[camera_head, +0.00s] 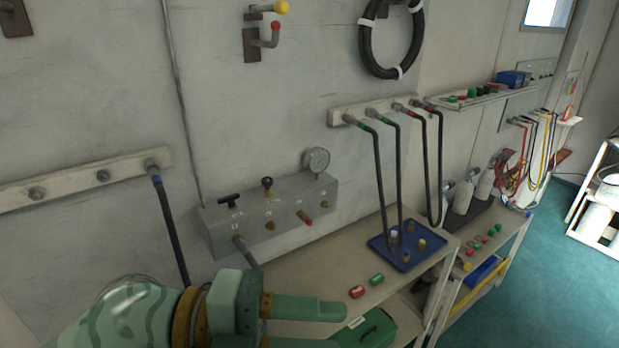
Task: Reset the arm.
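My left arm comes in from the lower left, in mottled green with a brass-coloured ring at the wrist. My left gripper (340,328) points right, in front of the bench. Its two green fingers are apart, with nothing seen between them; the lower finger is partly cut off by the bottom edge. My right arm and gripper are out of view. The grey air panel (285,222) is on the wall behind, with knobs, a round gauge (317,160) and a red-tipped lever (305,218). A hose runs down from its lower left and passes behind my gripper.
The bench top (335,262) holds a red fitting (357,292), a green fitting (377,280) and a blue tray (405,260) with small fittings. Black hoses (380,185) hang from a wall rail. Open teal floor (560,285) lies to the right.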

